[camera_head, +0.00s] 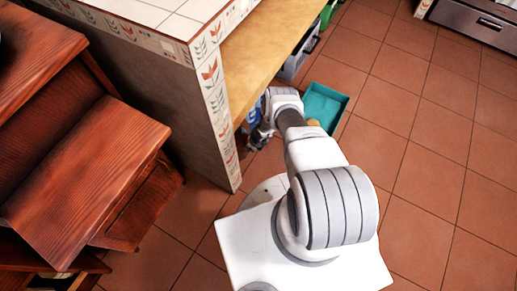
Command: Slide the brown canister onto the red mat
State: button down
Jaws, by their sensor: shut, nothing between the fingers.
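My gripper (257,137) is small and partly hidden at the far end of my arm, low beside the wooden shelf and the tiled counter. It is shut and empty. I see no brown canister and no red mat that I can make out. A small tan shape (314,122) shows just behind my arm, mostly hidden, and I cannot tell what it is.
A teal tray (338,100) lies on the tiled floor beyond my arm. A grey bin (293,66) stands under the wooden shelf (255,50). Wooden steps (90,165) stand at left. The floor (430,170) at right is clear.

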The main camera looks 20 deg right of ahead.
jog(key=shift+w+a+r, duration=0.1)
jog(key=shift+w+a, duration=0.55)
jog(key=shift+d, duration=0.1)
